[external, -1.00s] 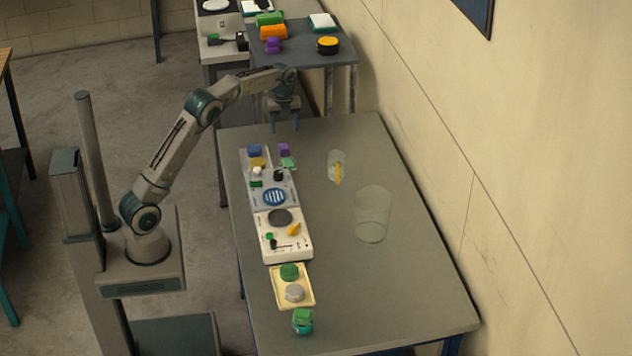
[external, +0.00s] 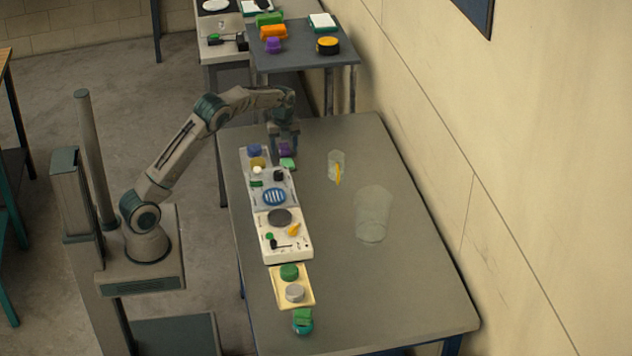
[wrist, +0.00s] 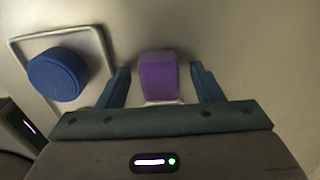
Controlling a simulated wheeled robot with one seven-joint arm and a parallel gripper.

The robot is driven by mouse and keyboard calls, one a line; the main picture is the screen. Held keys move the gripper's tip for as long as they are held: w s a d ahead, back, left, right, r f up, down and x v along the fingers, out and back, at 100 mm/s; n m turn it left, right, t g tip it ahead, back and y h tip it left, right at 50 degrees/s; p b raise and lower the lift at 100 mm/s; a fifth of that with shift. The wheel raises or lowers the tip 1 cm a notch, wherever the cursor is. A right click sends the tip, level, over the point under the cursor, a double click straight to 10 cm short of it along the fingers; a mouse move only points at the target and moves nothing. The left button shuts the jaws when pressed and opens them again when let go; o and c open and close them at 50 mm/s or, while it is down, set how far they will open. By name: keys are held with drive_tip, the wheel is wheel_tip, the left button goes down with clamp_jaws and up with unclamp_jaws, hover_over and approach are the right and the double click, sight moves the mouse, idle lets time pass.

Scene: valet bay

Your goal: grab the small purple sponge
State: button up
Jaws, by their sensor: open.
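The small purple sponge (external: 284,149) lies at the far end of the row of trays on the table. In the wrist view the purple sponge (wrist: 159,76) is a block between the two blue fingers. My gripper (external: 284,146) is open, pointing down over the sponge, with one finger on either side of it. In the wrist view my gripper (wrist: 161,82) shows a gap between each finger and the sponge. The sponge's lower end is partly hidden behind the gripper body.
A blue round thing (wrist: 57,74) lies on a pale tray just left of the fingers. Two clear containers, the smaller (external: 336,163) holding something yellow, stand to the right. The table's right side is otherwise bare.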

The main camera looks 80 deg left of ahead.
drive_tip(key=c, duration=1)
drive_tip(key=shift+c, duration=0.3)
drive_tip(key=shift+r, duration=0.1)
